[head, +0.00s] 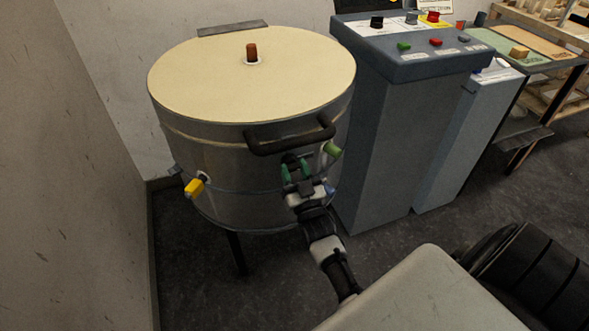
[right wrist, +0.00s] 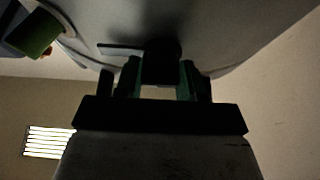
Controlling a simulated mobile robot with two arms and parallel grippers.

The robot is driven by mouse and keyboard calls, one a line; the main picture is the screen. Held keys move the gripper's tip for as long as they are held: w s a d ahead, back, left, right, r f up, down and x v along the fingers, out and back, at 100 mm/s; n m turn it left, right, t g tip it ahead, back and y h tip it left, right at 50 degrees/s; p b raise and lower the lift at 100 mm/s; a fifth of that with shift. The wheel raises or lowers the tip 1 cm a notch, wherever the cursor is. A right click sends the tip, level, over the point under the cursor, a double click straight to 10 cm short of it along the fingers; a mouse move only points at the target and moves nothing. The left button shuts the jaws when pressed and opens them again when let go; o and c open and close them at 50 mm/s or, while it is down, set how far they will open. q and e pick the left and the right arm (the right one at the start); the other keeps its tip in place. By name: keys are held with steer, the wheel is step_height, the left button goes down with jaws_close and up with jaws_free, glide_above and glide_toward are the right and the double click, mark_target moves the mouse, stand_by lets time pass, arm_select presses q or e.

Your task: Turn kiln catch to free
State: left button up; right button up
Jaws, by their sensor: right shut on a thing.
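The kiln is a round metal drum (head: 235,165) with a cream lid (head: 250,75) that lies closed on it. A dark curved handle (head: 290,137) sticks out at the lid's front edge. My right gripper (head: 297,170), with green finger pads, is at the drum's front, just below the handle. In the right wrist view the right gripper (right wrist: 160,80) is shut on a dark piece, the kiln catch (right wrist: 162,58). A flat dark bar reaches left from it there. The fingers mostly hide the catch in the head view. My left gripper is not in view.
A green knob (head: 333,150) is close right of my right gripper, and a yellow one (head: 194,187) is at the drum's left. A grey control cabinet (head: 385,130) with coloured buttons stands right of the kiln. A wall is close on the left.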

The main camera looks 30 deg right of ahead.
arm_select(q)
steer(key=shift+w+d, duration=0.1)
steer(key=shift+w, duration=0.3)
arm_select(e)
steer(key=shift+f, duration=0.1)
steer(key=o, duration=0.9)
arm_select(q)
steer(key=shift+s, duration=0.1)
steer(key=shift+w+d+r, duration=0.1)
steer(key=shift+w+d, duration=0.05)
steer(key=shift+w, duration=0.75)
arm_select(e)
steer(key=v, duration=1.1)
steer(key=shift+a, duration=0.1)
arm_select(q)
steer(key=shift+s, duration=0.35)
arm_select(e)
steer(key=shift+w, duration=0.1)
